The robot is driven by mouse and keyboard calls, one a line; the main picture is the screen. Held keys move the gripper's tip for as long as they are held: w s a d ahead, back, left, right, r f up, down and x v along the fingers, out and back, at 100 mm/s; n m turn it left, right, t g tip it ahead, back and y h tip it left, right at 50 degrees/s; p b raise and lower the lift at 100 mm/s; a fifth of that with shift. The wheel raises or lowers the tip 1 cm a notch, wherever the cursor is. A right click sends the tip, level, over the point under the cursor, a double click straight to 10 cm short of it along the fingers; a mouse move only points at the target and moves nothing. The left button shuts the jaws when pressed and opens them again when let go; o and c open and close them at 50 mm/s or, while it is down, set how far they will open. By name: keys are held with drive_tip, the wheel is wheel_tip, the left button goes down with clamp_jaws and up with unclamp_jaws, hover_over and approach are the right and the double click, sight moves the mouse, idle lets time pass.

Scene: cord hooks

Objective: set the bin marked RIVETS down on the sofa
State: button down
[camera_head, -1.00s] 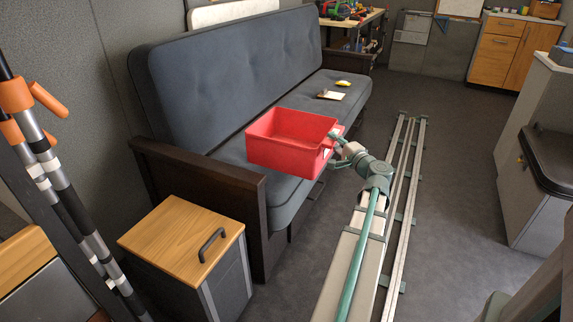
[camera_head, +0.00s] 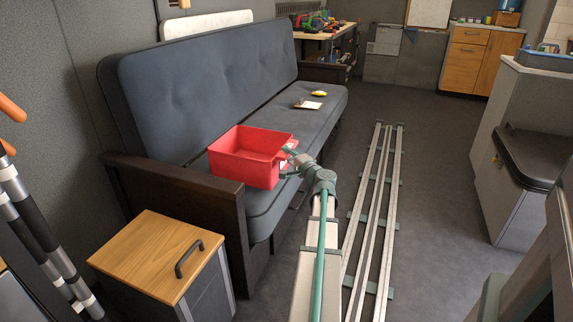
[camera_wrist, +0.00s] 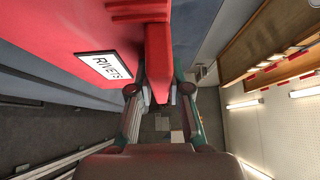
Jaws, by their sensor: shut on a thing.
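The red bin (camera_head: 245,160) is empty as far as I see inside it, and it is upright over the near part of the sofa seat. Its label reads RIVETS in the wrist view (camera_wrist: 104,67). I cannot tell whether the bin's base touches the cushion.
A yellow object (camera_head: 319,94) and a small notepad (camera_head: 308,104) lie farther along the seat. A wooden-topped cabinet (camera_head: 150,255) stands by the near armrest. Floor rails (camera_head: 375,215) run along the sofa's right side. The seat between bin and notepad is clear.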

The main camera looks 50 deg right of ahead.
drive_tip(key=shift+w+d+f+b, duration=0.15)
drive_tip(key=shift+f+b, duration=0.1)
drive_tip(key=shift+f, duration=0.65)
drive_tip(key=shift+w+a+f+b, duration=0.1)
drive_tip(key=shift+f+b, duration=0.15)
drive_tip(key=shift+f, duration=0.75)
drive_tip(key=shift+f, duration=0.1)
drive_tip(key=c, duration=1.1)
unclamp_jaws()
drive_tip(key=p+v, duration=0.2)
drive_tip(key=v, duration=1)
drive_tip(key=shift+p, duration=0.3)
